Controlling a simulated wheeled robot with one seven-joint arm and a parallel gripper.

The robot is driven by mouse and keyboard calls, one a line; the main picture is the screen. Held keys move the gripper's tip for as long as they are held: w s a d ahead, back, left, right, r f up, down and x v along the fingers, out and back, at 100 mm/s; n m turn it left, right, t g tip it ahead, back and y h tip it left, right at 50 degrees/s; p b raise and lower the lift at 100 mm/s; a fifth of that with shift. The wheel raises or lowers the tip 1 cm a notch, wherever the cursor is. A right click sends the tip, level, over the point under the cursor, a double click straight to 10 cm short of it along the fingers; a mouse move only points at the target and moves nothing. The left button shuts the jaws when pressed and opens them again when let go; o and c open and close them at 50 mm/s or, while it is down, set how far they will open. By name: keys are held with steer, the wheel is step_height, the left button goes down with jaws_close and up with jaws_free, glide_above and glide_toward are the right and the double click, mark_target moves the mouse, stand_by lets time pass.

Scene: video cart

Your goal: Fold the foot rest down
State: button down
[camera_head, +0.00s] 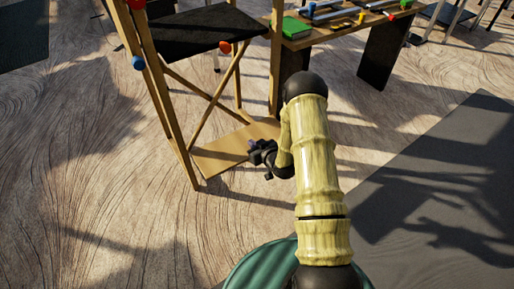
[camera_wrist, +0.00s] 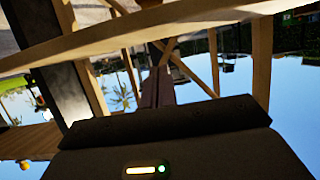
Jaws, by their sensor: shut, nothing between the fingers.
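A tall wooden folding chair (camera_head: 181,108) with a black seat (camera_head: 205,32) stands at upper left in the head view. Its foot rest (camera_head: 218,156), a flat tan wooden board, lies low between the front legs and looks roughly level. My gripper (camera_head: 256,150) is shut and empty, over the right part of the board, and hides some of it. I cannot tell whether it touches the board. In the wrist view, my gripper's dark fingers (camera_wrist: 158,84) are together, with a curved wooden piece (camera_wrist: 150,28) and crossed struts beyond them.
A dark mat (camera_head: 440,185) covers the floor at right. Open wooden floor (camera_head: 90,190) lies at left.

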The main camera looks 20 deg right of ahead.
mark_target(248, 147)
steer(key=shift+s+f+b, duration=0.1)
steer(key=shift+f+b, duration=0.25)
steer(key=shift+f, duration=0.75)
steer(key=shift+s+d+f, duration=0.1)
steer(key=shift+s+f, duration=0.1)
steer(key=shift+f, duration=0.6)
steer(key=shift+w, duration=0.1)
steer(key=shift+d+r+p, duration=0.1)
steer(key=shift+r+p, duration=0.45)
steer(key=shift+r, duration=0.05)
steer(key=r+p, duration=0.2)
steer(key=r, duration=0.1)
steer(key=shift+a+r+p, duration=0.2)
steer(key=shift+r+p, duration=0.05)
steer(key=shift+p, duration=0.1)
steer(key=f+p+v, duration=0.1)
steer(key=p+v, duration=0.2)
steer(key=v, duration=0.6)
steer(key=shift+s+d, duration=0.2)
steer(key=shift+s, duration=0.3)
